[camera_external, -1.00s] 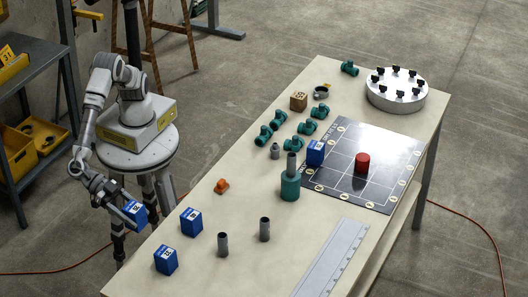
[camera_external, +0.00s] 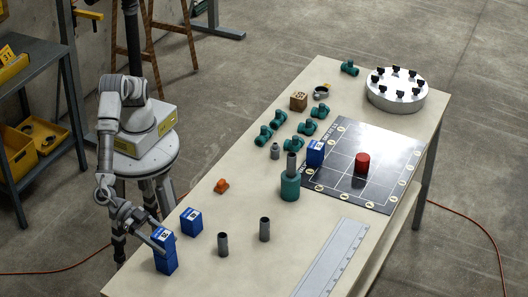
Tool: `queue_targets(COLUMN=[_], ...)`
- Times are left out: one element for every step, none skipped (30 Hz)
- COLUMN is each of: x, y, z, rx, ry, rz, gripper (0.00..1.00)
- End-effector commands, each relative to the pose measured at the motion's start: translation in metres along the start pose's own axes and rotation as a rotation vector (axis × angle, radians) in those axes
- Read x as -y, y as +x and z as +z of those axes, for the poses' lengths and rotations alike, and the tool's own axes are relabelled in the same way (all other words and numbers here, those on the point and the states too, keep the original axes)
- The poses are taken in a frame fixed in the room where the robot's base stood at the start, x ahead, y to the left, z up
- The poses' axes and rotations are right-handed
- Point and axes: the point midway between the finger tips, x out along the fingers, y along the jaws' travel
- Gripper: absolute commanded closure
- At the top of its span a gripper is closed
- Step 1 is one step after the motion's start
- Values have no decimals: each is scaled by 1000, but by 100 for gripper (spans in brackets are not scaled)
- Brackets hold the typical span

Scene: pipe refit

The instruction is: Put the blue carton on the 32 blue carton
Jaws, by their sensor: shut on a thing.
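My gripper (camera_external: 156,238) is shut on a blue carton (camera_external: 164,241) at the table's near left corner. That carton is upright, directly above another blue carton (camera_external: 166,264) that stands on the table. The two look lined up and very close; I cannot tell whether they touch. A further blue carton (camera_external: 191,222) stands just to the right and behind, and one more blue carton (camera_external: 315,153) stands on the dark grid board. The carton labels are too small to read surely, so I cannot tell which is 32.
Two grey pipe pieces (camera_external: 223,244) (camera_external: 265,229) stand right of the cartons. An orange piece (camera_external: 221,186) and several green fittings (camera_external: 264,135) lie farther back. The dark board (camera_external: 340,190) bears a red cylinder (camera_external: 362,163). A steel ruler (camera_external: 332,262) lies at the front right.

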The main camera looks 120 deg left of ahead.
Motion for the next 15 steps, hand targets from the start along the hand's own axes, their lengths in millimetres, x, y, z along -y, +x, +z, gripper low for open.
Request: queue_targets(x=[0,0,0,0,0,0,0,0,0,0,0,0,0,0,0], y=[0,0,0,1,1,2,2,2,2,1,1,1,1,1,1], z=[0,0,0,1,2,4,3,3,3,3,3,3,3,3,3], rx=[0,0,0,0,0,0,0,0,0,0,0,0,0,0,0], ry=[0,0,0,1,1,1,1,0,0,0,0,0,0,0,0], rz=[0,0,-1,-1,-1,-1,-1,-1,-1,-1,-1,-1,-1,-1,-1], gripper=[90,90,90,90,90,90,30,25,18,12,7,6,6,6,6])
